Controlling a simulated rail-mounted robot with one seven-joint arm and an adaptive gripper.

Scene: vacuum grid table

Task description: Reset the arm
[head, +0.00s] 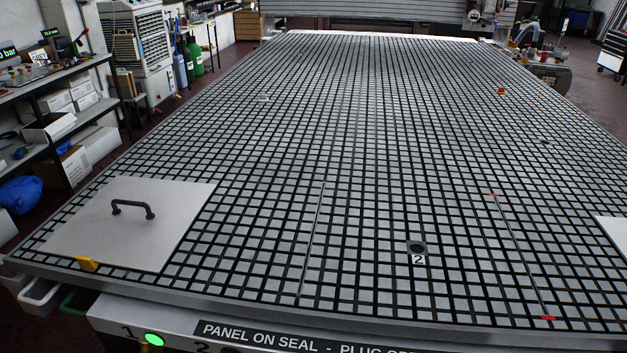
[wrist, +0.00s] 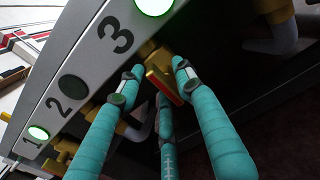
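My gripper (wrist: 160,80) shows in the wrist view with several teal fingers spread apart. It is open, with its fingertips around a brass valve with a red handle (wrist: 168,88) below the number 3 on the table's front panel (wrist: 92,50). There is a visible gap between the side fingertips and the handle; whether the middle finger touches it I cannot tell. My gripper and arm are not in the head view.
The grid table (head: 370,150) fills the head view. A grey panel with a black handle (head: 132,208) lies at its front left, beside a yellow block (head: 87,264). A port marked 2 (head: 417,249) is open. Lamps 1 (wrist: 38,134) and 3 (wrist: 154,6) glow green; lamp 2 (wrist: 74,88) is dark.

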